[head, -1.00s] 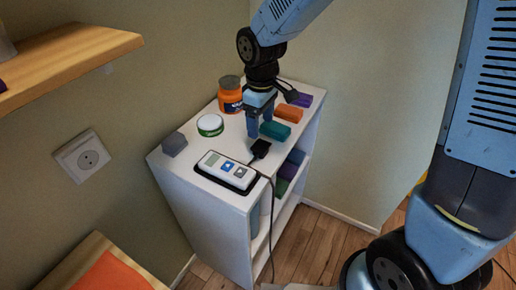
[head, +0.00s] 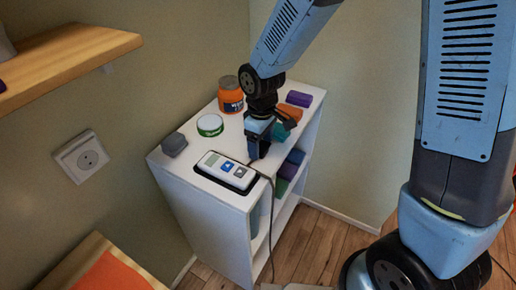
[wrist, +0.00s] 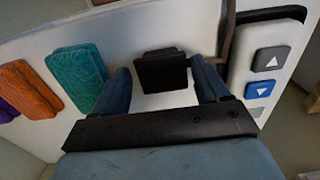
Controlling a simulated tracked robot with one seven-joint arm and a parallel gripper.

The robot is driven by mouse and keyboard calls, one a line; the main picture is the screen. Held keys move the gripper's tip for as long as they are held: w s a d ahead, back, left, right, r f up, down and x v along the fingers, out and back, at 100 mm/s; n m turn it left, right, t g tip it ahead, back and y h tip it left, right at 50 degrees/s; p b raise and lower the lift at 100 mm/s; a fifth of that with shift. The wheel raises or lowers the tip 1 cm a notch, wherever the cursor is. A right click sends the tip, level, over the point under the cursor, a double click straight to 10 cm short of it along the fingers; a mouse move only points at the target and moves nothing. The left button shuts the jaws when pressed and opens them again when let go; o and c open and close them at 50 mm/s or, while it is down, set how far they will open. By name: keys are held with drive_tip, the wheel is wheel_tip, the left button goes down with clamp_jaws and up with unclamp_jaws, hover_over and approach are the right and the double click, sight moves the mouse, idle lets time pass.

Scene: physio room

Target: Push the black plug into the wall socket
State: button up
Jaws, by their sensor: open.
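The black plug (wrist: 162,72) lies on the white shelf top (wrist: 45,128), seen in the wrist view between my two fingertips. My gripper (wrist: 160,90) is open, with one finger on each side of the plug and a gap on both sides. In the head view my gripper (head: 258,150) is low over the shelf top's front edge and hides the plug. The wall socket (head: 82,157) is a white square plate with a round recess on the left wall, well apart from my gripper.
A white remote in a black holder (head: 226,170) lies close left of my gripper. A wooden wall shelf (head: 70,57) juts out above the socket.

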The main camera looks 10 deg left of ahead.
drive_tip(key=shift+f, duration=0.6)
drive_tip(key=c, duration=0.8)
